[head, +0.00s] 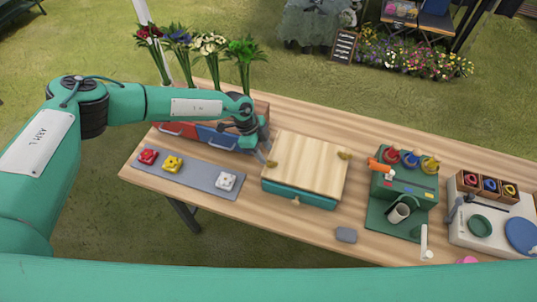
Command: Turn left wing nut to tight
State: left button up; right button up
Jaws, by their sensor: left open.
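A flower press with a pale wooden top board (308,160) and a teal base (300,196) stands in the middle of the table. The left wing nut (271,163) is small and brass-coloured, at the board's left edge. The right wing nut (345,155) is at the board's right edge. My left gripper (263,154) is open and points down, just above and beside the left wing nut. Whether its fingers touch or straddle the nut is too small to tell. My right gripper is not in view.
A grey strip (200,182) with red, yellow and white pieces lies left of the press. A red and blue drawer unit (216,138) with flowers stands behind it. A green stand (400,205) and a white tray (495,250) stand right.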

aim_at(269, 160)
pick_arm(q)
jog(key=shift+p+x, duration=0.35)
jog(key=shift+x, duration=1.8)
jog(key=shift+c, duration=0.4)
